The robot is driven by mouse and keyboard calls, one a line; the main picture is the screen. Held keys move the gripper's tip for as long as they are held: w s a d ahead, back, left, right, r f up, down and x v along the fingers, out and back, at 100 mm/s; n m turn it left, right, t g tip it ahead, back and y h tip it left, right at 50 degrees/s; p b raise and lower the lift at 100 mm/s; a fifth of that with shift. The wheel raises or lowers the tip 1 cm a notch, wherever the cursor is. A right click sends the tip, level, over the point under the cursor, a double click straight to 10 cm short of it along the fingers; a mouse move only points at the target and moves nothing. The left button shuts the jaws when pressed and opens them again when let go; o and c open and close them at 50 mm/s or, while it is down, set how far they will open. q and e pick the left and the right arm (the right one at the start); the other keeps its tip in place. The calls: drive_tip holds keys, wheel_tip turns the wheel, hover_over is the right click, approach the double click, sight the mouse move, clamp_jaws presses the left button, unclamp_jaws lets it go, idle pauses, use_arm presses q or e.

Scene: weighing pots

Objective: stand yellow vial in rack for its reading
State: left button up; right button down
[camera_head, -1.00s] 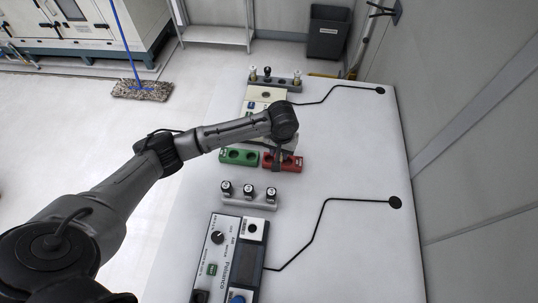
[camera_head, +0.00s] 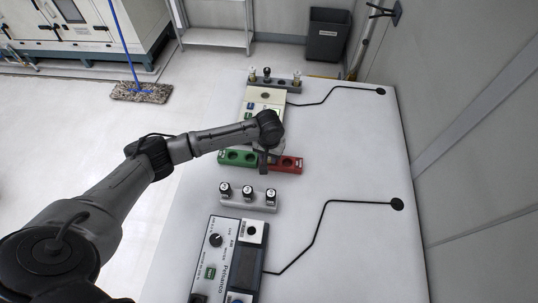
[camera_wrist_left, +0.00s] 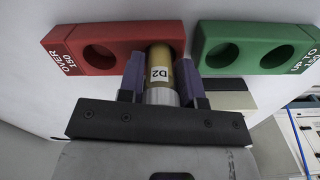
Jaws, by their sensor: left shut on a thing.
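The yellow vial, labelled D2 (camera_wrist_left: 159,72), is in the left wrist view, held between the purple-grey fingers of my left gripper (camera_wrist_left: 160,88). Its far end overlaps the right part of the red two-hole block (camera_wrist_left: 70,50), marked OVER 150. I cannot tell whether it is in a hole or above the block. The green block (camera_wrist_left: 290,38), marked UP TO 150, is to the right. In the head view my left gripper (camera_head: 264,165) is by the meeting ends of the green block (camera_head: 225,160) and red block (camera_head: 290,164), and the vial is not clearly visible. My right gripper is not in view.
A cream device (camera_head: 262,95) and a rack with several vials (camera_head: 288,84) stand beyond. Black cables (camera_head: 325,225) cross the table. The right side is mostly clear.

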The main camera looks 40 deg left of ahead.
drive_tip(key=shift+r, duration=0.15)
use_arm(q)
drive_tip(key=o, duration=1)
drive_tip(key=shift+f, duration=0.1)
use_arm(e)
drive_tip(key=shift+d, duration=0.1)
use_arm(q)
wheel_tip(320, 180, up, 12)
drive_tip(key=shift+w+p, duration=0.1)
drive_tip(key=shift+p, duration=1)
drive_tip(key=shift+r, duration=0.2)
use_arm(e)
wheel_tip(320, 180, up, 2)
